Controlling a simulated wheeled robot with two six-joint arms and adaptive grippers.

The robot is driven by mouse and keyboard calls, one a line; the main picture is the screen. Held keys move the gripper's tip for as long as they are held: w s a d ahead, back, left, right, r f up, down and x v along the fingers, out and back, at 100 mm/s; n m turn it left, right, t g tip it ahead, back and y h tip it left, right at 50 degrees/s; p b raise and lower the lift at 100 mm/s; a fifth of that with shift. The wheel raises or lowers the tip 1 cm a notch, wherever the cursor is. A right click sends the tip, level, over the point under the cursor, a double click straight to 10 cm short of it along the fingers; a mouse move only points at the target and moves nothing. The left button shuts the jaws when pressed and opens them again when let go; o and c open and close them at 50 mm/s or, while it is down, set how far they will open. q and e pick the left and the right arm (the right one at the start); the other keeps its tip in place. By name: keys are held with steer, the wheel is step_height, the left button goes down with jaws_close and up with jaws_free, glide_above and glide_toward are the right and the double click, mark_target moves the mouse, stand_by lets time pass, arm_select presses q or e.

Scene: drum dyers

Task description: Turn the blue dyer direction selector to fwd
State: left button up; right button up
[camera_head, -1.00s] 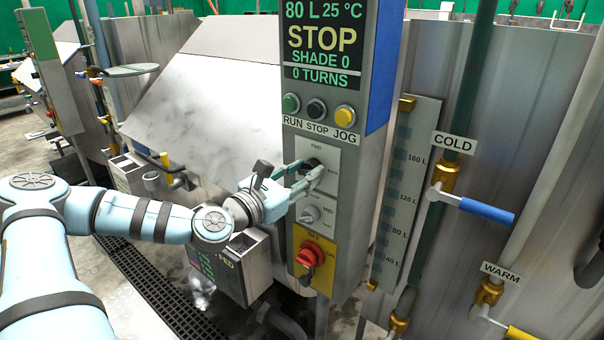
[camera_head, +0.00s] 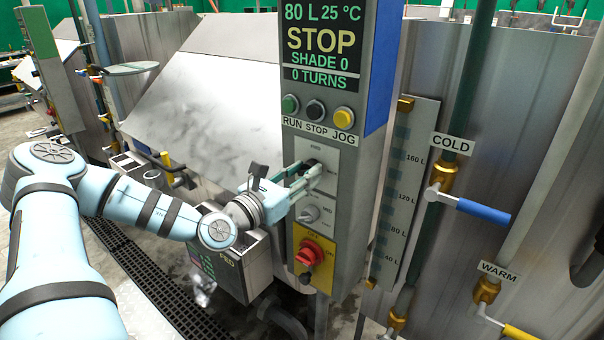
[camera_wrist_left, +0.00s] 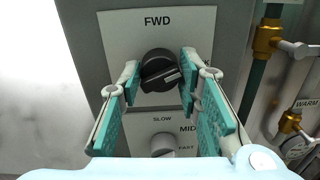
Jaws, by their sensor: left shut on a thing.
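The direction selector (camera_head: 313,163) is a black round knob on a pale plate of the blue-sided dyer's control column. In the left wrist view the knob (camera_wrist_left: 158,68) sits under the label FWD (camera_wrist_left: 157,20). Its pale pointer line lies nearly level, tilted slightly up to the right, not towards FWD. My left gripper (camera_head: 306,170) is at the knob. In the left wrist view its teal fingers (camera_wrist_left: 160,73) stand on both sides of the knob, shut on it. My right gripper is not in view.
A grey speed knob (camera_head: 309,214) sits just below, with a red switch (camera_head: 312,254) on a yellow plate under it. Run, stop and jog buttons (camera_head: 316,110) are above; the display (camera_head: 322,42) reads STOP. Pipes with a blue-handled valve (camera_head: 484,211) stand right.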

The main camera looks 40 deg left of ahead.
arm_select(q)
steer(key=shift+f, duration=0.3)
stand_by(0.4)
steer(key=o, duration=0.9)
steer(key=shift+o, duration=1.3)
steer(key=shift+a, duration=0.1)
steer(key=shift+w+a+f, duration=0.1)
steer(key=shift+a, duration=0.05)
steer(key=shift+d+r, duration=0.2)
